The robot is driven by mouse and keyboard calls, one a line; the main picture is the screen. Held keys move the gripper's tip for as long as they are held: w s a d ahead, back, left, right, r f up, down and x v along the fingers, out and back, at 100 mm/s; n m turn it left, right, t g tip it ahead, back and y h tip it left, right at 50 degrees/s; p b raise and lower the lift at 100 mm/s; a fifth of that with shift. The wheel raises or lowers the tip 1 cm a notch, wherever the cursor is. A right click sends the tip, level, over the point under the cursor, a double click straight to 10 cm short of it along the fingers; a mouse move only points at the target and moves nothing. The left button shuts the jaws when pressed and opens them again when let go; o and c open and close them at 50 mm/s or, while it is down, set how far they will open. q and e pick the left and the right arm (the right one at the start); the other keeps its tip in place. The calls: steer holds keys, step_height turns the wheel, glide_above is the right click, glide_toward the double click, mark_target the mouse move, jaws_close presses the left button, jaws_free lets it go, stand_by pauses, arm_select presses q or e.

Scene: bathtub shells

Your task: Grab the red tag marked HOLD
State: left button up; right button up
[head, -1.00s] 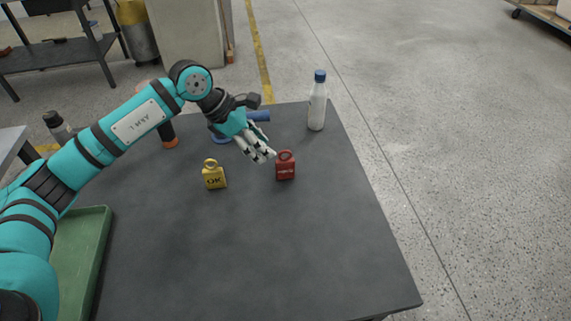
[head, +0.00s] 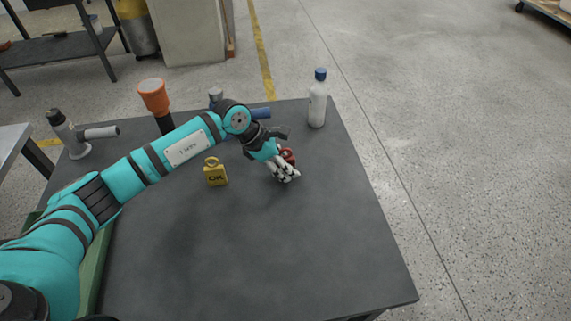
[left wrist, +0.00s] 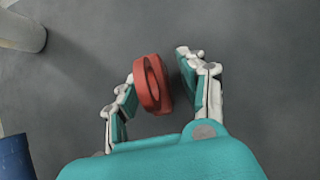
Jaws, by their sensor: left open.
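The red tag (head: 289,154) stands on the dark table and is mostly hidden behind my left gripper (head: 285,174) in the head view. In the left wrist view the red tag (left wrist: 152,84) shows from above with its ring. It stands between the two open fingers of my left gripper (left wrist: 158,82), closer to the left finger. I cannot tell whether that finger touches it. The word on the tag is hidden now. A yellow tag marked OK (head: 215,174) stands upright to the left of the gripper. My right gripper is not in view.
A white bottle with a blue cap (head: 317,100) stands at the back right of the table. An orange-topped tool (head: 154,97) and a grey tool (head: 72,135) stand at the back left. A green tray (head: 91,270) lies under my arm. The front right table is clear.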

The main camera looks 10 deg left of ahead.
arm_select(q)
jaws_close()
steer(key=shift+r, duration=0.15)
